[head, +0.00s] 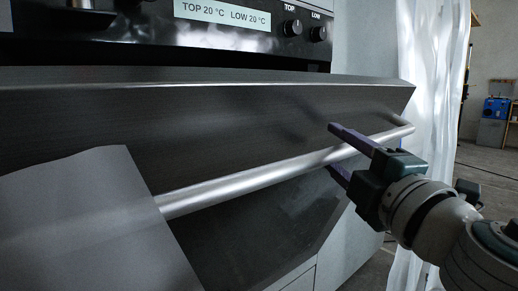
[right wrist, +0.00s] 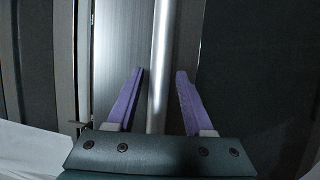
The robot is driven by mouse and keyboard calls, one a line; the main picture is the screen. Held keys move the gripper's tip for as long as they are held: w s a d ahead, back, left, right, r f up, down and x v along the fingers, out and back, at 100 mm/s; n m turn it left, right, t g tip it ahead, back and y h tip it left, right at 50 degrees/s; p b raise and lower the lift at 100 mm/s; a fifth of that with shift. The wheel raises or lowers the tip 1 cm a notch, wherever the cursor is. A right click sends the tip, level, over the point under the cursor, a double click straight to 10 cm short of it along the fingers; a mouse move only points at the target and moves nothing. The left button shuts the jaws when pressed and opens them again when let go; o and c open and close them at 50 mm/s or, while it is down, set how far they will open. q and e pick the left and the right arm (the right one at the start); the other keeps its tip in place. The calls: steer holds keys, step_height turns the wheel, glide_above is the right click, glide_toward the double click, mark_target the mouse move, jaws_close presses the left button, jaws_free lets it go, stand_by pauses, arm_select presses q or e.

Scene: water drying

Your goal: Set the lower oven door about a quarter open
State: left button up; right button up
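The lower oven door (head: 250,112) is a dark panel below the control panel. Its top edge leans out from the oven front, so it looks partly open; the exact angle is hard to tell. A long silver handle bar (head: 250,181) runs across it. My right gripper (head: 335,148) is open, with one purple finger above the bar and one below. My left gripper is not in view.
The control panel reads TOP 20 °C and LOW 20 °C (head: 222,14), with two knobs beside it. A plain grey flat shape (head: 85,215) covers the handle's left part.

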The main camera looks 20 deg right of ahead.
steer(key=shift+o, duration=0.2)
steer(key=shift+s, duration=0.1)
steer(key=s+f+b, duration=0.1)
steer(key=s+b, duration=0.1)
steer(key=s, duration=0.7)
steer(key=shift+s+a+f+b, duration=0.25)
steer(key=shift+s+f+b, duration=0.1)
steer(key=shift+s, duration=0.05)
